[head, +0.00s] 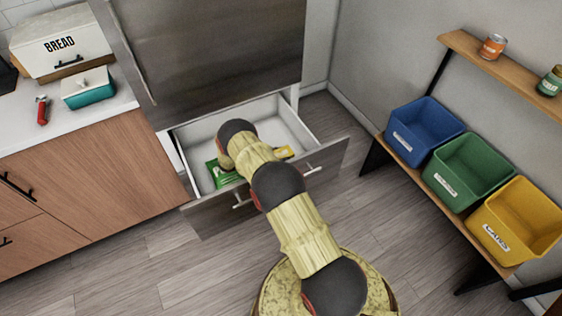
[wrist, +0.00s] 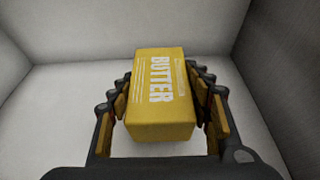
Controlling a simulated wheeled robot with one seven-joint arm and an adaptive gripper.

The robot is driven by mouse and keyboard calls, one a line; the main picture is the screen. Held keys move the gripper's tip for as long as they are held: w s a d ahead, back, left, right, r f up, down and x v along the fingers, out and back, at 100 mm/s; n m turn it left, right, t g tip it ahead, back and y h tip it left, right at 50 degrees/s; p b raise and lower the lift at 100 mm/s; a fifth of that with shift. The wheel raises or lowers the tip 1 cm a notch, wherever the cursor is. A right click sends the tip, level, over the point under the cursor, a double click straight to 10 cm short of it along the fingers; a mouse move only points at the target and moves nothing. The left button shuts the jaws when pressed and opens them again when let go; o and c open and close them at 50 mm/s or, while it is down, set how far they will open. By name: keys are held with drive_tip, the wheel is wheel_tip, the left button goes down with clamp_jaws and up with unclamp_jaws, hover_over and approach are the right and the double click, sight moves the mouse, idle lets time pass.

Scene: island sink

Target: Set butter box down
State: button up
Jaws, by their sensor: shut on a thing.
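The butter box (wrist: 162,92) is a yellow box with white "BUTTER" lettering. It sits between the two fingers of my gripper (wrist: 163,110) in the wrist view, with white walls around it. In the head view, a small yellow part of the butter box (head: 284,152) shows beside my arm, over the open drawer (head: 300,128). My gripper itself is mostly hidden behind my arm there. I cannot tell whether the box touches the drawer floor.
A green packet (head: 222,174) lies in the drawer's left part. A counter with a bread box (head: 62,45), a teal butter dish (head: 88,90) and a red tool (head: 42,111) is at left. Blue (head: 424,130), green (head: 468,170) and yellow (head: 516,220) bins stand on a right shelf.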

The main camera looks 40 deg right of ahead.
drive_tip(key=shift+d+f+b, duration=0.15)
drive_tip(key=shift+f+b, duration=0.35)
drive_tip(key=shift+f, duration=0.4)
drive_tip(key=shift+d+f+b, duration=0.1)
drive_tip(key=shift+f+b, duration=0.35)
drive_tip(key=shift+f, duration=0.45)
drive_tip(key=shift+f, duration=0.2)
drive_tip(key=o, duration=1.4)
